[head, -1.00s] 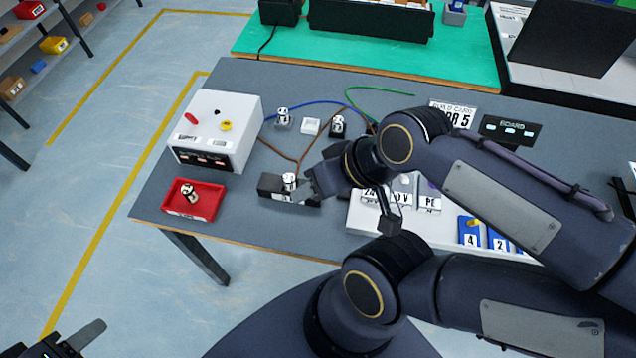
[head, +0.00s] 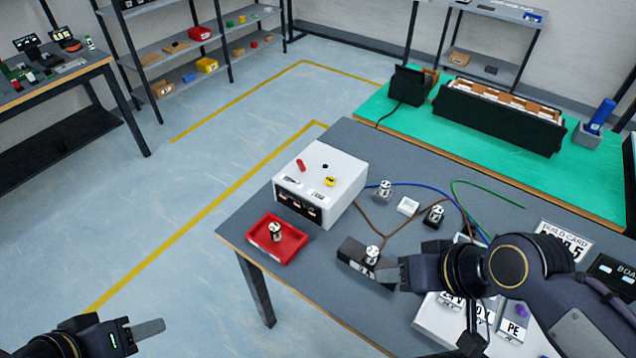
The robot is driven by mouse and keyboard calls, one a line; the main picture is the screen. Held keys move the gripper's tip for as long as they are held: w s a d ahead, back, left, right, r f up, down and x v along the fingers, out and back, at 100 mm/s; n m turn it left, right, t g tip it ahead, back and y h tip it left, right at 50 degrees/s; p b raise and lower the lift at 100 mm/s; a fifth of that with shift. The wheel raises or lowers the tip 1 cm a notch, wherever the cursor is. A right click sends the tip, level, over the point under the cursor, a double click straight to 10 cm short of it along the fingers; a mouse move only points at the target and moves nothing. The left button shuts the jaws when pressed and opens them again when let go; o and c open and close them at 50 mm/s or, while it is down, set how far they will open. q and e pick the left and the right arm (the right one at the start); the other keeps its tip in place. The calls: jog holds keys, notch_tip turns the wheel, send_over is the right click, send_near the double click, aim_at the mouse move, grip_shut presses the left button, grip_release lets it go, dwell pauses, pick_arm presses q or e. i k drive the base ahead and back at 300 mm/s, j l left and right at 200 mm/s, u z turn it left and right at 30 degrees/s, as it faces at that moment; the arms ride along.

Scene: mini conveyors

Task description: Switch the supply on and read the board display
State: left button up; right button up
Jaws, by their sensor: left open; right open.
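My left gripper (head: 150,330) is open and empty over the floor at the lower left, away from the supply.
A red tray (head: 262,243) with a small round piece sits before the supply. Blue, green and brown wires cross the table among small blocks. A build card (head: 565,240) lies at the right. A green-topped bench (head: 480,160) stands behind. My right arm hides the lower right.

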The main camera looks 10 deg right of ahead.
aim_at(299, 162)
jog(key=i+j+z, duration=0.45)
jog(key=j+z, duration=0.2)
jog(key=i+j+z, duration=0.15)
jog(key=j+z, duration=0.15)
jog(key=i+j+z, duration=0.1)
jog(key=j+z, duration=0.2)
jog(key=j, duration=0.15)
